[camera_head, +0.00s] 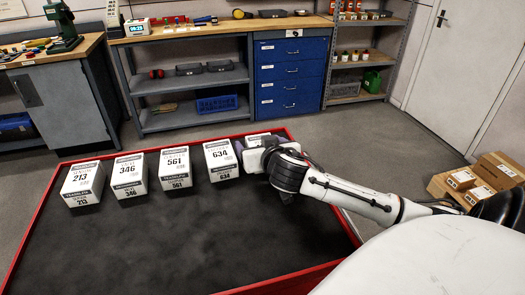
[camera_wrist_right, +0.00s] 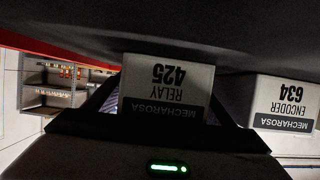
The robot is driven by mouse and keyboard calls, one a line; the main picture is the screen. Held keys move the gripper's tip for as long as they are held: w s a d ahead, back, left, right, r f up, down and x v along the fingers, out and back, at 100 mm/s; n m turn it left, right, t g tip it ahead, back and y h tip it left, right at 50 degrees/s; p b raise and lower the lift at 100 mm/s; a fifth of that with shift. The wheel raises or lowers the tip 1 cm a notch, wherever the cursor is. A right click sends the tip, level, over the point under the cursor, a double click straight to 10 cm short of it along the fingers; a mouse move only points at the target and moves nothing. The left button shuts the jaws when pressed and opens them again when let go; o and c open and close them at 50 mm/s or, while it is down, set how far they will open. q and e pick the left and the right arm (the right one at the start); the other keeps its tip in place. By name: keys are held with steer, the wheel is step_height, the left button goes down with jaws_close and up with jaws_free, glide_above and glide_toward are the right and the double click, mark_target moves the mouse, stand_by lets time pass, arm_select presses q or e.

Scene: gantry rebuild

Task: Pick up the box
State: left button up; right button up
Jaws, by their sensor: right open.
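Several white boxes stand in a row on a black-topped table with a red rim (camera_head: 30,240): box 213 (camera_head: 83,184), box 346 (camera_head: 130,176), box 561 (camera_head: 176,169) and box 634 (camera_head: 221,160). A further box (camera_head: 257,139) at the right end is mostly hidden by my right gripper (camera_head: 262,155). In the right wrist view this box, marked RELAY 425 (camera_wrist_right: 165,90), appears upside down between the open fingers. Whether the fingers touch it cannot be told. Box 634 also shows there (camera_wrist_right: 285,102), outside the fingers. My left gripper is not in view.
The front of the black tabletop (camera_head: 185,245) is clear. A workbench with a blue drawer cabinet (camera_head: 290,75) and shelves (camera_head: 365,60) stand behind. Brown cartons (camera_head: 490,178) are on the right, beyond my arm.

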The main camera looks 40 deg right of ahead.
steer(key=c, duration=1.3)
